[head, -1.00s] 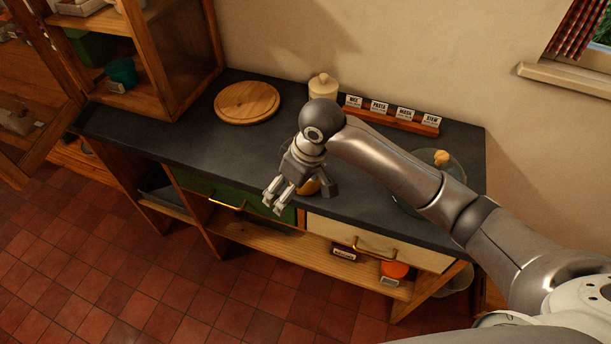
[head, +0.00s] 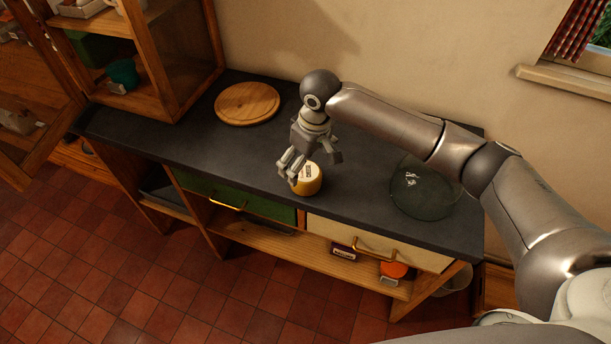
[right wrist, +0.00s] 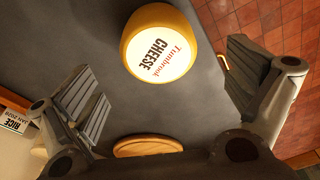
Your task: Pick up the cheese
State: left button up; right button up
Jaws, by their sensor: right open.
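The cheese (head: 308,181) is a round yellow block with a white label on top, standing on the dark counter (head: 150,135) near its front edge. In the right wrist view the cheese (right wrist: 159,44) lies beyond the fingertips, label towards the camera, roughly midway between the fingers. My right gripper (head: 308,172) is open and empty, just above and behind the cheese, overlapping part of it in the head view. In the right wrist view its two fingers (right wrist: 165,85) are spread wide and do not appear to touch the cheese. My left gripper is not in view.
A round wooden board (head: 247,103) lies at the counter's back left. A glass dish (head: 425,190) stands right of the cheese. A green drawer (head: 240,202) and a cream drawer (head: 380,245) sit below the counter. A rice label (right wrist: 14,122) shows at the wrist view's left.

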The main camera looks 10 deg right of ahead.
aim_at(306, 171)
notch_tip(306, 171, down, 5)
jog(key=shift+w+r+p, duration=0.1)
jog(key=shift+w+p, duration=0.05)
jog(key=shift+p, duration=0.45)
jog(key=c, duration=1.1)
jog(key=shift+r, duration=0.1)
jog(key=c, duration=0.4)
jog(key=shift+o, duration=0.2)
jog(key=shift+r, duration=0.1)
